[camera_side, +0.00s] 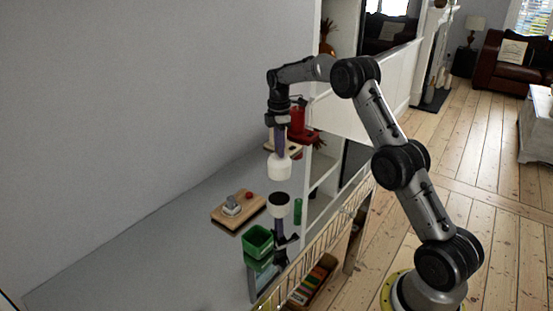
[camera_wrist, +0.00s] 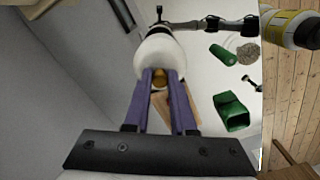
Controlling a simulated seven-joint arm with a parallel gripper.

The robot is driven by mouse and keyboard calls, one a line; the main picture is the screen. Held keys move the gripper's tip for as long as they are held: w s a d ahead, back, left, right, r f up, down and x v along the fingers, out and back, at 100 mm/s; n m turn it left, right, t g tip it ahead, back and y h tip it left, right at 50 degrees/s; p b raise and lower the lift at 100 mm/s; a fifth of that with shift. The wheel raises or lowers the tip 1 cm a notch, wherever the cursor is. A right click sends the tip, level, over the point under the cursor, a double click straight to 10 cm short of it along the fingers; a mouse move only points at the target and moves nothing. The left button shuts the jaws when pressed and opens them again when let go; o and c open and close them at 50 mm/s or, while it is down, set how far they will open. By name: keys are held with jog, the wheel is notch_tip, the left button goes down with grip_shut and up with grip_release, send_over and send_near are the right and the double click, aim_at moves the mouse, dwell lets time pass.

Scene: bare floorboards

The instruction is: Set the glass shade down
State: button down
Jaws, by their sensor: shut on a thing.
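The glass shade (camera_side: 279,168) is white and rounded, and hangs below my gripper (camera_side: 279,152) in the side view. My gripper's purple fingers are shut on its upper end. A gap shows between the shade and its dark-mouthed reflection in the glossy grey counter (camera_side: 150,260), so it appears to be a little above the surface. In the wrist view the shade (camera_wrist: 158,50) lies beyond the fingertips of my gripper (camera_wrist: 162,76), with a brass-coloured part between them. The shade's lower rim is hidden in the wrist view.
A wooden board (camera_side: 222,218) with a grey item and a red ball (camera_side: 249,195) lies to the left. A green open box (camera_side: 257,242) stands nearer the camera. A green cylinder (camera_side: 298,211) is to the right. A red appliance (camera_side: 298,122) stands behind. Counter left of the board is clear.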

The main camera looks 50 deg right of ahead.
aim_at(277, 158)
jog(key=shift+w+d+f, duration=0.2)
jog(key=shift+w+f, duration=0.2)
jog(key=shift+f, duration=0.15)
jog(key=shift+w+d+f, duration=0.15)
jog(key=shift+w+f, duration=0.25)
jog(key=shift+f, duration=1.55)
jog(key=shift+f, duration=0.1)
jog(key=c, duration=0.8)
grip_release()
jog(key=shift+o, duration=0.2)
